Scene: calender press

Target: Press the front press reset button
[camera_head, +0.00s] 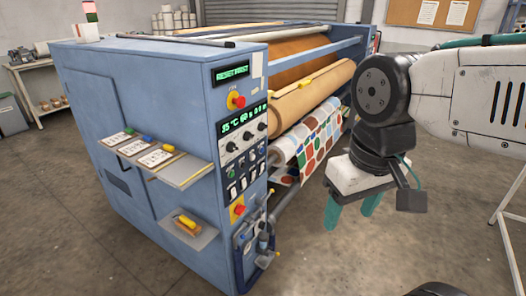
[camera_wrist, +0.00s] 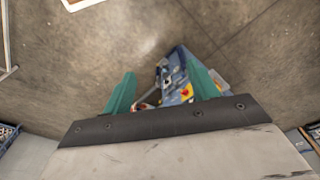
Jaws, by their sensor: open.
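The blue calender press (camera_head: 110,130) has a control panel (camera_head: 243,140) on its near end face. A display (camera_head: 231,75) at the top has green text that starts with RESET. Below are a red mushroom button on yellow (camera_head: 237,101), a second readout (camera_head: 232,130), dark knobs and a block of small buttons (camera_head: 243,172). A lower red button on yellow (camera_head: 238,209) sits beneath. I cannot tell which button is the reset button. My gripper (camera_head: 352,212) is open and empty, pointing down, right of the panel and apart from it. Its teal fingers show in the wrist view (camera_wrist: 161,72).
Two shelves jut from the press's left side: an upper one (camera_head: 185,172) with cards and a lower one (camera_head: 190,234) with a yellow item. Rollers and patterned fabric (camera_head: 312,135) lie behind the panel. A white frame (camera_head: 511,225) stands at right. The floor in front is clear.

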